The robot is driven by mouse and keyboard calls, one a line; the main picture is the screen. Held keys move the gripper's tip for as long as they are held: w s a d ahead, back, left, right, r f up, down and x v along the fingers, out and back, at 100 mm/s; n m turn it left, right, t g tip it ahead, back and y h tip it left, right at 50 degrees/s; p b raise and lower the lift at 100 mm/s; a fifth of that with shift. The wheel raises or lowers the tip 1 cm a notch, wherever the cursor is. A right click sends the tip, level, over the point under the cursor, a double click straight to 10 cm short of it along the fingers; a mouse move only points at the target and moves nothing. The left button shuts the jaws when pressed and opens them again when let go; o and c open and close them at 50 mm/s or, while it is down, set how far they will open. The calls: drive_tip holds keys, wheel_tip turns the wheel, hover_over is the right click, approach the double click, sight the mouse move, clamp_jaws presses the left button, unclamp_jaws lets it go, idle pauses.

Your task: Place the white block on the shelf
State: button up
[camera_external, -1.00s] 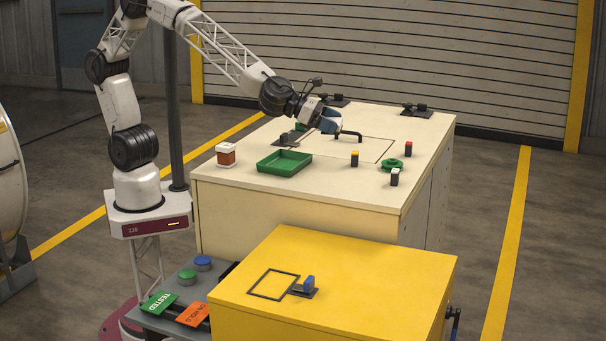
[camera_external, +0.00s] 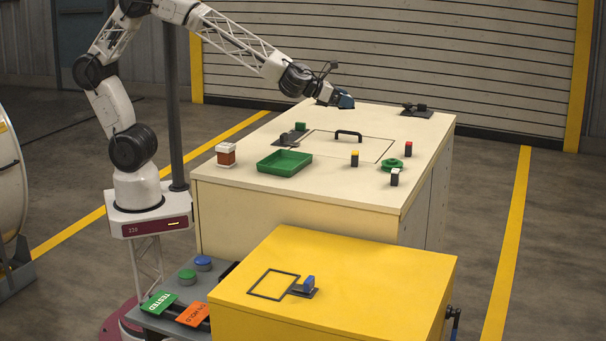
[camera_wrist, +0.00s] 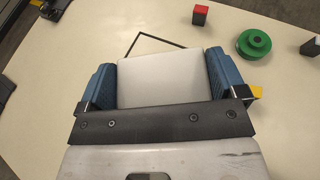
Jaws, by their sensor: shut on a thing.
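My gripper (camera_wrist: 160,85) has two blue fingers, shut on the white block (camera_wrist: 162,78). In the wrist view the block is a broad pale face filling the space between the fingers. In the external view my gripper (camera_external: 342,99) is at the far edge of the cream cabinet top (camera_external: 225,184), near a dark stand there; the block cannot be made out in that view. I cannot tell which surface is the shelf.
A lower yellow box (camera_external: 380,290) stands in front.

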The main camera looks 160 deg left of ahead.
drive_tip(key=s+a+n+g, duration=0.1)
drive_tip(key=s+a+g, duration=0.15)
drive_tip(key=s, duration=0.75)
drive_tip(key=s+a+n+g, duration=0.1)
drive_tip(key=s+a+n, duration=0.15)
drive_tip(key=s, duration=0.65)
drive_tip(key=shift+m, duration=0.45)
drive_tip(key=shift+s+a+f, duration=0.1)
drive_tip(key=shift+a+f, duration=0.05)
drive_tip(key=shift+f, duration=1.2)
drive_tip(key=shift+a+f, duration=0.1)
drive_tip(key=shift+f, duration=1.2)
drive_tip(key=shift+f, duration=0.15)
drive_tip(key=shift+f, duration=2.8)
drive_tip(key=shift+f, duration=2.05)
drive_tip(key=shift+f, duration=0.2)
